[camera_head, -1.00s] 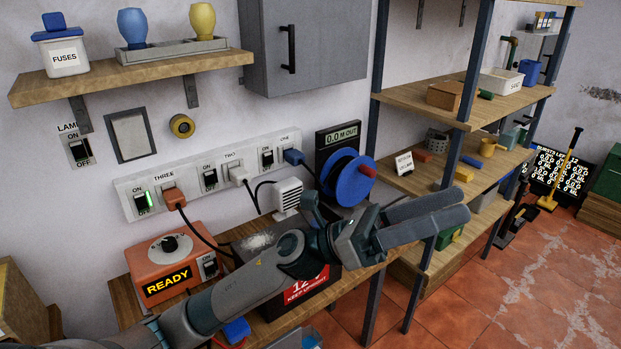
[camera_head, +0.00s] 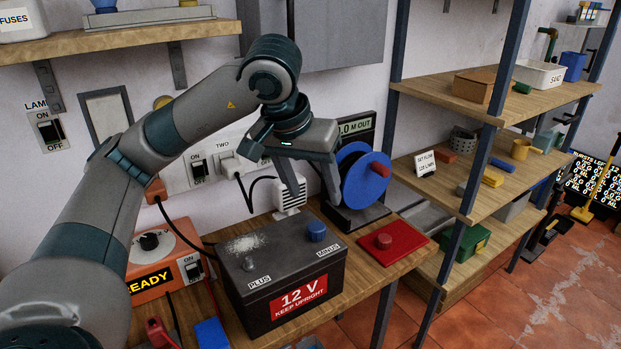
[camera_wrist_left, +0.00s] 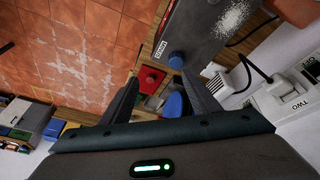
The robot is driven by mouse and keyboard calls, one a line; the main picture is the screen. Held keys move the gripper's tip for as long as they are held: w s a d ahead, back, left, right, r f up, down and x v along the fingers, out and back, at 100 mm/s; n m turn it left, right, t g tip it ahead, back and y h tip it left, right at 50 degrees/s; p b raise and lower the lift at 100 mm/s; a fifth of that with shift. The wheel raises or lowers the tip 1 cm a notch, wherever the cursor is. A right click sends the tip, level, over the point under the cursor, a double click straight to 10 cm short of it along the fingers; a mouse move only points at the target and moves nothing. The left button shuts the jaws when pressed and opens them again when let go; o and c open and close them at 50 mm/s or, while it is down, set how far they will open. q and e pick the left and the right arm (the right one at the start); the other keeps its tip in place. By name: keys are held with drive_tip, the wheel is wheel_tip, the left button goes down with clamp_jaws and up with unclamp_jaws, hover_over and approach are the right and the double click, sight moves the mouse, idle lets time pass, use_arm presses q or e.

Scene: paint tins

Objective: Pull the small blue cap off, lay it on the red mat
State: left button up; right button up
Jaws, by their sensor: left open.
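The small blue cap (camera_head: 316,231) sits on the MINUS post of the black 12 V battery (camera_head: 290,275). The red mat (camera_head: 411,246) lies on the bench to the right of the battery, with a red cap (camera_head: 384,241) on it. My left gripper (camera_head: 313,193) is open and empty, pointing down above the blue cap, apart from it. In the left wrist view the blue cap (camera_wrist_left: 176,60) shows just beyond the fingertips, closer to the right finger. The red mat (camera_wrist_left: 147,82) shows between the fingers. My right gripper is not in view.
A blue cable reel (camera_head: 364,181) and a white ribbed block (camera_head: 290,195) stand close behind the cap. An orange READY box (camera_head: 155,262) is left of the battery. The PLUS post (camera_head: 248,264) is bare. Shelving (camera_head: 475,200) stands at right.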

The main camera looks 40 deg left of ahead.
use_arm(q)
drive_tip(key=a, duration=0.1)
drive_tip(key=a+r+y, duration=0.1)
drive_tip(key=shift+w+a, duration=0.15)
drive_tip(key=shift+a, duration=0.25)
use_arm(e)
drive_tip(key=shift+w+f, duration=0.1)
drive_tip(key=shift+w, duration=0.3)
use_arm(q)
drive_tip(key=shift+f, duration=0.1)
approach(316, 227)
drive_tip(key=p+x, duration=0.2)
drive_tip(key=x, duration=0.5)
drive_tip(key=shift+p, duration=0.35)
drive_tip(key=shift+w+a+f, duration=0.1)
drive_tip(key=shift+w+f, duration=0.05)
drive_tip(key=shift+f, duration=0.35)
drive_tip(key=shift+w+f, duration=0.1)
drive_tip(key=shift+f, duration=0.1)
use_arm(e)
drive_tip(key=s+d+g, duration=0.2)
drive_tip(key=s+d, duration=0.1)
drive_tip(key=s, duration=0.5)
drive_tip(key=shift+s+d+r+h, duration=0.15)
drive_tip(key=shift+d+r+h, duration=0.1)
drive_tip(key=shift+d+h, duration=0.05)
